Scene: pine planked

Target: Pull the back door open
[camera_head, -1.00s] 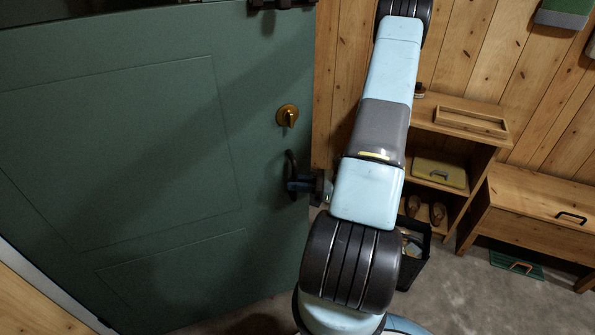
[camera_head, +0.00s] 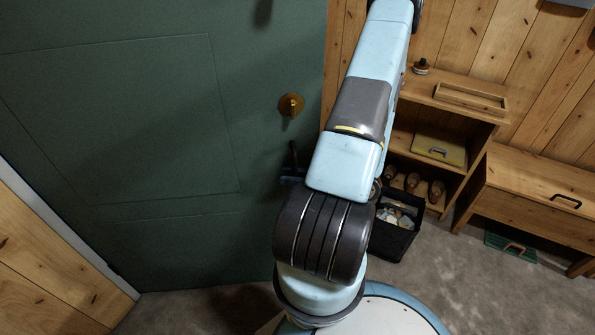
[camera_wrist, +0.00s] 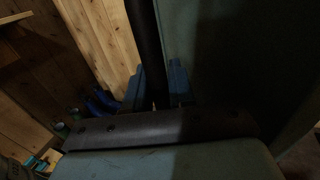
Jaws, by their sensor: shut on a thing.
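The green door (camera_head: 120,150) fills the left of the head view, with a brass lock knob (camera_head: 291,105) near its right edge. Below the knob is the dark door handle (camera_head: 294,154), partly hidden by my arm. My gripper (camera_head: 290,180) shows only in part at the handle, behind my arm. In the wrist view the handle (camera_wrist: 147,45) is a dark upright bar between the blue fingers of my gripper (camera_wrist: 152,90), which is shut on it. How far the door stands open I cannot tell.
A wooden shelf (camera_head: 455,108) with shoes stands right of the door. A dark bin (camera_head: 397,225) with things in it is on the floor before it. A wooden bench (camera_head: 535,205) is at the far right. Grey floor (camera_head: 470,290) is clear at the lower right.

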